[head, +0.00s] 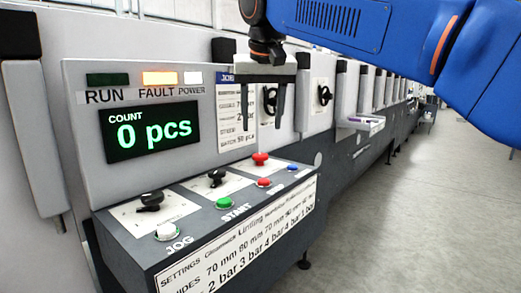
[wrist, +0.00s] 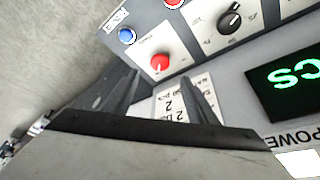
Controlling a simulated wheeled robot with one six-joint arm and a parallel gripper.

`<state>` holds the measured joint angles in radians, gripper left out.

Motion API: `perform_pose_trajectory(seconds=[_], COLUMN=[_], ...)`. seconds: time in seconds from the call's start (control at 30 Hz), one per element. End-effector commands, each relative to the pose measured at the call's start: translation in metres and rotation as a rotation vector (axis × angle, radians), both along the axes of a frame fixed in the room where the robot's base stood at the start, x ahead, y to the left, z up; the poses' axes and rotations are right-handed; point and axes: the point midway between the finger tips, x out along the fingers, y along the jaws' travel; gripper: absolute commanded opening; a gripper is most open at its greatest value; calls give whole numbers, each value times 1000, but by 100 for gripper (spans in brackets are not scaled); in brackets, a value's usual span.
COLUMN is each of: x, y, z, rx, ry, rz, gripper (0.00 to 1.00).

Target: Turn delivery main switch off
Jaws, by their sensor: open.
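The front control console (head: 200,235) has a red knob (head: 260,159) and black rotary knobs, one in the middle (head: 215,178) and one at the front left (head: 150,201). The red knob also shows in the wrist view (wrist: 160,63) on a light plate, its small label unreadable. A black knob (wrist: 232,18) is right of it there. I cannot read which one is the delivery main switch. My gripper (head: 264,125) points down above the red-knob end of the console, open with nothing between its fingers. In the wrist view the red knob lies just beyond the fingertips.
The screen (head: 151,132) reads 0 pcs. The FAULT lamp (head: 159,78) glows orange, the POWER lamp (head: 193,77) white; RUN is dark. Green (head: 224,203), white (head: 167,231), red and blue buttons line the console. More black rotary switches (head: 324,95) are behind. Open floor lies right.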

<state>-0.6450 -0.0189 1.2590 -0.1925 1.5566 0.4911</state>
Motion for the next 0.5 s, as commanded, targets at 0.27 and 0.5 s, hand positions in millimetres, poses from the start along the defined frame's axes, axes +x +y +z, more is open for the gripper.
perform_pose_trajectory(seconds=[0.27,0.5], x=[19,32], y=[2,4], z=[-47,-78], rx=[-2,-1], ry=[3,2], rz=[-2,0], gripper=[53,53])
